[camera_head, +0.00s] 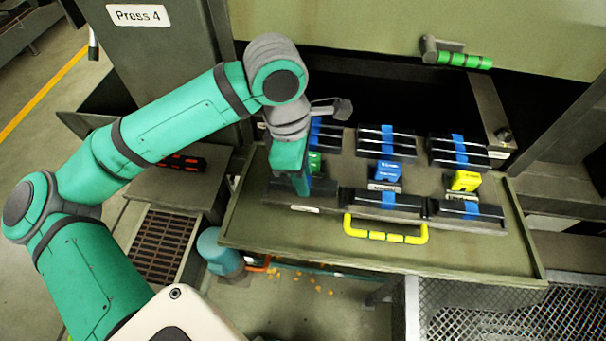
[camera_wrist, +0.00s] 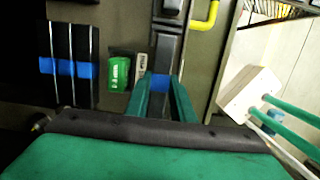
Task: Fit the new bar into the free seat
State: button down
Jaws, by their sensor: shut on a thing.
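My gripper (camera_head: 302,188) is at the front left of the olive drawer. In the wrist view its two green fingers (camera_wrist: 166,92) are shut on a dark bar with a blue band (camera_wrist: 160,82). The held bar lies in line with the front row, at the front-left place; I cannot tell whether it touches the seat. A green block (camera_wrist: 118,72) and a white label (camera_wrist: 140,68) are beside it. Dark bars with blue bands are at the front middle (camera_head: 388,200) and front right (camera_head: 468,210). My fingers hide part of the front-left place.
Banded bar stacks stand at back left (camera_head: 328,137), back middle (camera_head: 386,143) and back right (camera_head: 458,151). A blue block (camera_head: 386,171) and a yellow block (camera_head: 465,181) stand between rows. The drawer (camera_head: 480,262) has a yellow handle (camera_head: 386,237) and bare space in front.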

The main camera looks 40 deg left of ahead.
jog(key=shift+f, duration=0.7)
dwell(0.3)
jog(key=c, duration=1)
grip_release()
jog(key=shift+c, duration=0.2)
jog(key=shift+r, duration=5)
